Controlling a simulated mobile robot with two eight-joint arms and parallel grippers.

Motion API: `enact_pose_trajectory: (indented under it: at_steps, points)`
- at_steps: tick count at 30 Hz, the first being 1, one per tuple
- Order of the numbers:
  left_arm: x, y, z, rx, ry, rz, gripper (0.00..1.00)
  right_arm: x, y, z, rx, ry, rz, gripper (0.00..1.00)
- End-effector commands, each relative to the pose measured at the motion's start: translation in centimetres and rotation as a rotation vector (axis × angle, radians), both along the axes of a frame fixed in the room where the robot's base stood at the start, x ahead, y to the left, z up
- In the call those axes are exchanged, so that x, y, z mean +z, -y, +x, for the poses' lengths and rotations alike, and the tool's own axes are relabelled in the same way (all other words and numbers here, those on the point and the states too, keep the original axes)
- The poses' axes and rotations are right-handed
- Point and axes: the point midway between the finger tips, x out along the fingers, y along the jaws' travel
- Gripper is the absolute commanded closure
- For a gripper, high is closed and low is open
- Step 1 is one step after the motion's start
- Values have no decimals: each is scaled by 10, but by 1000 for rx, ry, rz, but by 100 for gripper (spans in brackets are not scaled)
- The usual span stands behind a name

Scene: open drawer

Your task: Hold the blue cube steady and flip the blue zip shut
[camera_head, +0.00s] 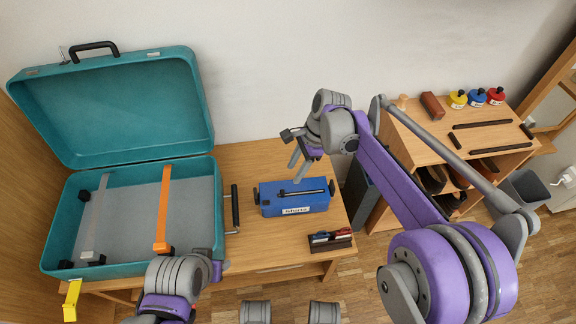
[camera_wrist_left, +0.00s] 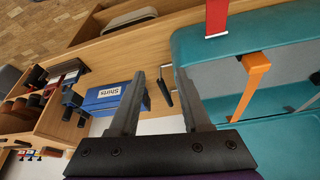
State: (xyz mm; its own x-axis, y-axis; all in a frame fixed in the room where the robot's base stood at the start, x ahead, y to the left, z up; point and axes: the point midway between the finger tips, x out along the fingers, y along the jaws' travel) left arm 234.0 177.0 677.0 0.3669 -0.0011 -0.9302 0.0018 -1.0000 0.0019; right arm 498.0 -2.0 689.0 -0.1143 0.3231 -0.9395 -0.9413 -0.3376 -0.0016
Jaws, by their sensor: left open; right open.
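The blue cube (camera_head: 293,210) is a box-like blue packing cube on the wooden table, right of the teal suitcase. A dark zip line (camera_head: 302,192) runs along its top; the zip's pull is too small to tell. The cube also shows in the left wrist view (camera_wrist_left: 103,103), with a white "Shirts" label on its side. My right gripper (camera_head: 298,167) is open and empty just above and behind the cube, pointing down. My left gripper (camera_wrist_left: 158,75) is open and empty in the left wrist view, with the cube to its left. Its fingers are hard to make out in the head view.
The open teal suitcase (camera_head: 128,270) fills the table's left, with an orange strap (camera_head: 163,205) and a grey strap (camera_head: 95,215). A wooden shelf (camera_head: 440,135) with shoes and colourful tins stands at the right.

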Motion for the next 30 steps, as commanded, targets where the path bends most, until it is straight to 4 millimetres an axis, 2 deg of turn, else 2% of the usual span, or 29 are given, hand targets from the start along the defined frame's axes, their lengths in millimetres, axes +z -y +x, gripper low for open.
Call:
enact_pose_trajectory:
  at_steps: [5, 9, 15, 24, 30]
  points:
    - [16, 4, 27, 11, -38, -9, 52, 0, 0, 0, -2, -2, 0, 50]
    - [32, 10, 66, 34, -94, -21, 52, 0, 0, 0, -2, -1, 0, 50]
    - [44, 21, 125, 69, -181, -32, 52, 0, 0, 0, -1, 0, 0, 50]
    - [38, 43, 207, 122, -305, -34, 52, 0, 0, 0, 0, 1, 0, 50]
    - [27, 53, 237, 147, -357, -31, 52, 0, 0, 0, 0, 1, 0, 50]
